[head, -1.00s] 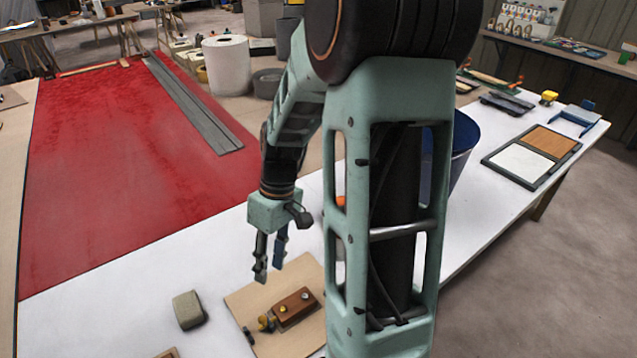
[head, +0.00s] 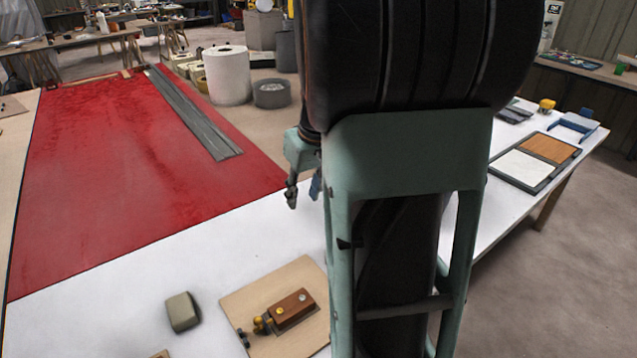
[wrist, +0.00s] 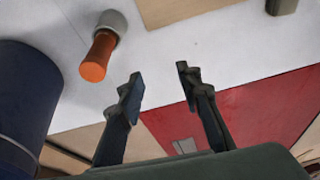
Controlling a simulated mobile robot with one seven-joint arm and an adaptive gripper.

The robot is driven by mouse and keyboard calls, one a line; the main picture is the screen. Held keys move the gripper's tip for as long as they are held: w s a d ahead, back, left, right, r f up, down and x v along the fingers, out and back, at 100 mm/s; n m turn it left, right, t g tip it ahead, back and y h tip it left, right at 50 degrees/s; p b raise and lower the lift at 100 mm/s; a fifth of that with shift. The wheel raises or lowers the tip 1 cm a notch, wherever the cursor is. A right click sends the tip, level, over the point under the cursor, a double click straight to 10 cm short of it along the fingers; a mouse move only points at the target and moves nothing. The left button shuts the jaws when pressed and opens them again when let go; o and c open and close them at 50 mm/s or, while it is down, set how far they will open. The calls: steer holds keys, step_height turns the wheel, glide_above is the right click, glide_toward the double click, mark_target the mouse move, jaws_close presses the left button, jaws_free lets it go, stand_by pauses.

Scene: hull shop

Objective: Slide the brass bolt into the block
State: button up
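The brown wooden block (head: 297,307) sits on a light wooden board (head: 240,301) at the bottom of the head view. A brass-coloured knob, seemingly the bolt's end (head: 260,324), shows at the block's left end; how far the bolt sits in the block is too small to tell. My gripper (head: 303,192) is raised above the white table, beyond the board and apart from it, partly hidden by my arm. In the wrist view my gripper (wrist: 160,80) has its two fingers apart with nothing between them. The board's edge (wrist: 185,8) shows at the top there.
A grey-beige lump (head: 183,312) lies left of the board. In the wrist view an orange-handled tool (wrist: 98,55) and a dark blue bin (wrist: 22,105) are left of my fingers. A red sheet (head: 130,190) covers the left side. A framed tray (head: 530,165) is on the right.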

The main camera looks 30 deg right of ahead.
steer(key=shift+m+t+h, duration=0.3)
steer(key=shift+m+t, duration=0.3)
steer(key=d+r, duration=0.3)
steer(key=shift+w+r+b, duration=0.1)
steer(key=shift+w+b, duration=0.15)
steer(key=shift+b, duration=0.15)
steer(key=shift+a, duration=0.1)
